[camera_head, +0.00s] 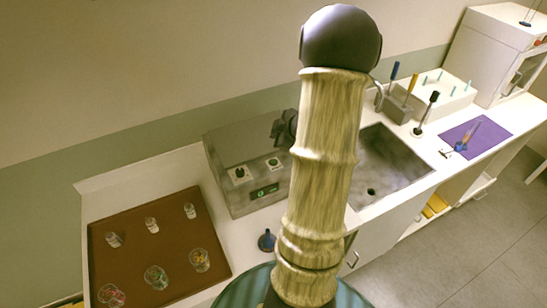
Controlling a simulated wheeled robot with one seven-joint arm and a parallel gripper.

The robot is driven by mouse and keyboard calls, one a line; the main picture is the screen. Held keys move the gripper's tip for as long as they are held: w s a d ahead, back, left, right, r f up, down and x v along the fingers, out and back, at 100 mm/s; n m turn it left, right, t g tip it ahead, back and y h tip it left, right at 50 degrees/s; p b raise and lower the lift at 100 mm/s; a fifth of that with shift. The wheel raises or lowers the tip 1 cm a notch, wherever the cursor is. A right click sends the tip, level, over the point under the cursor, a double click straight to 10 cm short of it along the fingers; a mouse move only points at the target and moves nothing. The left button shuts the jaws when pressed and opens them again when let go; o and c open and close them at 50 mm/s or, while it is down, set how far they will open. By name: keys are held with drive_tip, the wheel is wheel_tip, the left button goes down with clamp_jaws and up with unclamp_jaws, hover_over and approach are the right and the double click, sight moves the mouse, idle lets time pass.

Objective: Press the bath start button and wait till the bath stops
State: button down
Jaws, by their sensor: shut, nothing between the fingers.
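The bath is a grey box (225,150) on the white counter, left of my raised arm. Its sloped front carries two white plates with dark controls, a left one (240,173) and a right one (274,163). A small green lit display (265,191) sits below them. Labels are too small to read, so I cannot tell which control is the start button. My gripper (275,134) shows as a dark shape above the bath's right part, partly hidden by my arm. It is shut and empty, and appears apart from the controls.
A brown tray (180,225) with several glass vessels lies at left. A blue funnel-like item (266,241) stands before the bath. The sink (385,165), a tool holder (399,108), a white rack (440,92) and a purple mat (477,136) are at right.

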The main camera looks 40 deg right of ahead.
sight(275, 163)
drive_tip(key=shift+a, duration=0.1)
drive_tip(key=shift+f, duration=0.1)
wheel_tip(275, 163, down, 9)
drive_tip(key=b, duration=0.8)
drive_tip(key=shift+b, duration=0.3)
idle(1.6)
drive_tip(key=shift+f, duration=0.25)
drive_tip(key=shift+f+b, duration=0.35)
drive_tip(key=shift+b, duration=0.15)
idle(0.7)
drive_tip(key=shift+r, duration=0.1)
drive_tip(key=shift+r+p, duration=0.75)
drive_tip(key=shift+p, duration=0.2)
